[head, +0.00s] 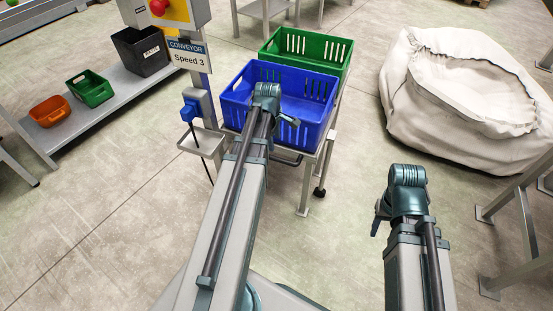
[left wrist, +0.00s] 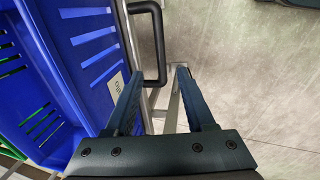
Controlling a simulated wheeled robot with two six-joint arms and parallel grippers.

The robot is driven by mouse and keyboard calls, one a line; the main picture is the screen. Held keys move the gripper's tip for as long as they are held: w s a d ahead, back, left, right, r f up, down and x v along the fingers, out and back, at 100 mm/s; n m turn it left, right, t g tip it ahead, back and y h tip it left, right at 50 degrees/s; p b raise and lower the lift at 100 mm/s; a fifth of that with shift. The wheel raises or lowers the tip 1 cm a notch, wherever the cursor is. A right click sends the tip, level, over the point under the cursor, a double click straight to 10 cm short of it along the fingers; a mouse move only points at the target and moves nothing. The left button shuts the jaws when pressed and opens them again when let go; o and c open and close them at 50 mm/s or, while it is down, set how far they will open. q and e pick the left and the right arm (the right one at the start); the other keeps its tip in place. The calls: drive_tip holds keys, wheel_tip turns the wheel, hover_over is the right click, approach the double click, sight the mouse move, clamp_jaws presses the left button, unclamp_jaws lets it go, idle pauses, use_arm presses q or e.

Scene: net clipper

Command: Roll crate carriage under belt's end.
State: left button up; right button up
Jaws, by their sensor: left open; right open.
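The crate carriage (head: 326,152) is a grey wheeled frame bearing a blue crate (head: 322,125) in front and a green crate (head: 338,48) behind. Its black handle (head: 287,160) is on the near side; the left wrist view shows the handle (left wrist: 158,40) too. My left gripper (head: 286,122) is over the near side of the blue crate. In the left wrist view it is open (left wrist: 155,76), its fingertips beside the handle, with no grip on it. My right gripper (head: 380,216) is open and empty over bare floor. I cannot make out the belt's end for certain.
A control post with a "CONVEYOR Speed 3" sign (head: 188,52) stands just left of the carriage. A low shelf (head: 110,95) with small bins is at the left. A big white sack (head: 455,120) and grey frame legs (head: 528,230) are at the right. Floor between is clear.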

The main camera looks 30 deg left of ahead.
sight(277, 158)
use_arm(q)
drive_tip(key=f+b, duration=0.3)
drive_tip(key=w+f+b, duration=0.1)
drive_tip(key=f+b, duration=0.3)
drive_tip(key=w+f+b, duration=0.1)
drive_tip(key=f+b, duration=0.2)
drive_tip(key=f, duration=0.1)
drive_tip(key=shift+w+a+f, duration=0.1)
drive_tip(key=shift+a+f, duration=0.05)
drive_tip(key=shift+f, duration=0.05)
clamp_jaws()
idle(1.1)
